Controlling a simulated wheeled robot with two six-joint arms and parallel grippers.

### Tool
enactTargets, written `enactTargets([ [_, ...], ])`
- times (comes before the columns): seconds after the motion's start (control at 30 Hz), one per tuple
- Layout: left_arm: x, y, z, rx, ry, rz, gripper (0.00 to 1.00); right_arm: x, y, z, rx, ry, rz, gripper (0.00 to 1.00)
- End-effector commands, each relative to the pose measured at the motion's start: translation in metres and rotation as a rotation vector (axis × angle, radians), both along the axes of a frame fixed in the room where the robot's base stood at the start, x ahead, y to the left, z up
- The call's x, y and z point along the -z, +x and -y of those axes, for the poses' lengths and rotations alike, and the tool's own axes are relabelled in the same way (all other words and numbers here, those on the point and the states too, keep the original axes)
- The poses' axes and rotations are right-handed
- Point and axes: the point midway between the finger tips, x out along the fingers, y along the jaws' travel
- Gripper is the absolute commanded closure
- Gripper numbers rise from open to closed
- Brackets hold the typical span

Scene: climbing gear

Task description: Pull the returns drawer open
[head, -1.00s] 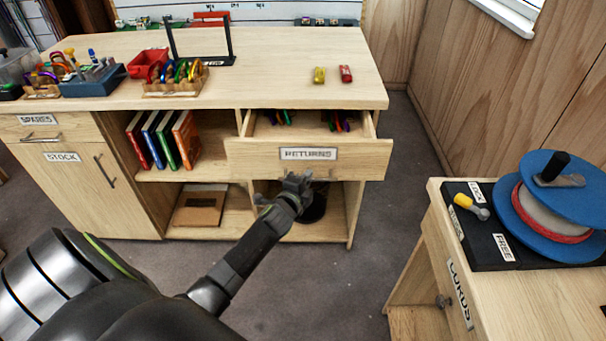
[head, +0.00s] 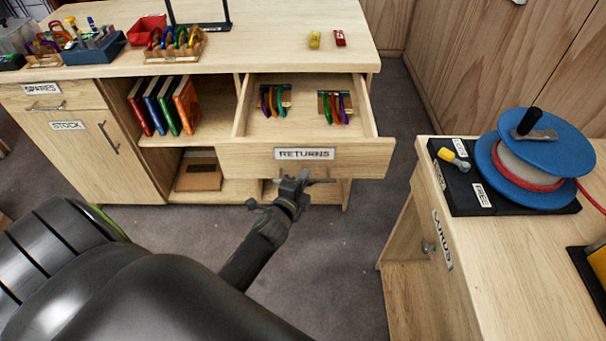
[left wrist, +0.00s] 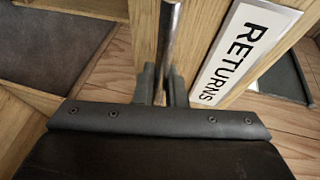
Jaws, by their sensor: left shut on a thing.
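The returns drawer (head: 232,158) stands pulled out from the wooden bench, its inside showing from above. Two racks of coloured carabiners, a left one (head: 275,99) and a right one (head: 335,106), lie in it. Its RETURNS label (head: 305,154) is on the front and also shows in the left wrist view (left wrist: 240,50). My left gripper (head: 303,178) is at the drawer front, just below the label. In the left wrist view its fingers (left wrist: 160,85) are shut around the metal bar handle (left wrist: 170,35). My right gripper is not in view.
The bench top (head: 270,50) holds a carabiner rack (head: 176,45), a red bin (head: 147,28) and two small items. Books (head: 163,105) stand on the shelf left of the drawer. A second bench (head: 510,250) with a blue cord reel (head: 525,160) stands at right. Floor is clear between the benches.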

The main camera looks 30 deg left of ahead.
Motion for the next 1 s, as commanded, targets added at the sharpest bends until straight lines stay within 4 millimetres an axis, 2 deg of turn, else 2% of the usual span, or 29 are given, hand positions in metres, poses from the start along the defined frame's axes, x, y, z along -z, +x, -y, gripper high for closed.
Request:
enactTargets([
  [0.27,0.0,0.0,0.0,0.001,0.0,0.0,1.0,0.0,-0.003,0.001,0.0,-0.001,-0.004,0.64],
  [0.3,0.0,0.0,0.0,0.001,0.0,0.0,0.85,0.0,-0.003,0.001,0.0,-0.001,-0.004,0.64],
  [0.33,0.0,0.0,0.0,0.001,0.0,0.0,0.82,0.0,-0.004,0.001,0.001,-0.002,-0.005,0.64],
  [0.67,0.0,-0.002,0.0,0.001,0.0,0.0,0.81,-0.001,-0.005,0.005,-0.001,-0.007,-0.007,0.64],
  [0.83,-0.004,-0.019,0.003,0.0,-0.001,-0.002,0.81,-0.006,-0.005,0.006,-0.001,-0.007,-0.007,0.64],
  [1.0,-0.011,-0.054,0.008,-0.001,-0.003,-0.004,0.81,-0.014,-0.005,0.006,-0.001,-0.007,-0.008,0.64],
])
